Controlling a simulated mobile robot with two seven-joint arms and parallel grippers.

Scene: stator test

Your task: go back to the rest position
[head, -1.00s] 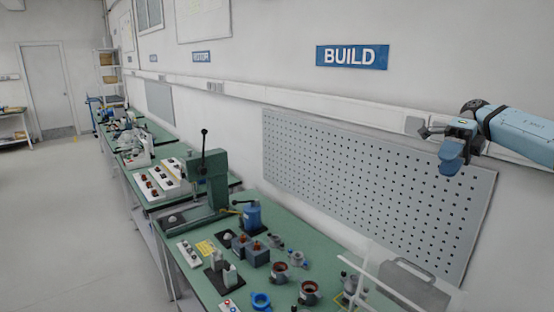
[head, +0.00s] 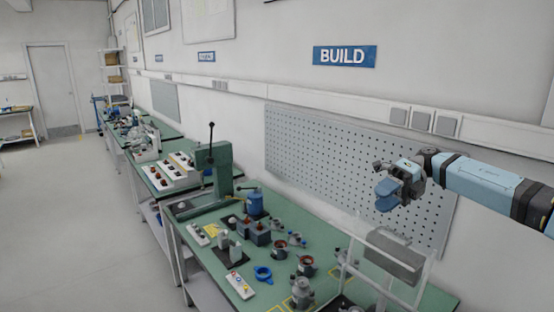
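My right arm comes in from the right edge in the head view, with my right gripper (head: 388,193) in front of the pegboard, above the bench. The gripper's blue finger part points to the left and down. It is too small to tell whether the fingers are apart or closed. It is clear of the bench and touches nothing that I can see. My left gripper is not in view.
The green bench (head: 215,262) below holds a green press (head: 213,175), a blue ring (head: 263,273), several motor parts and a clear-framed stand with a grey block (head: 394,256) under my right gripper. The pegboard (head: 310,150) is behind. The floor at left is clear.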

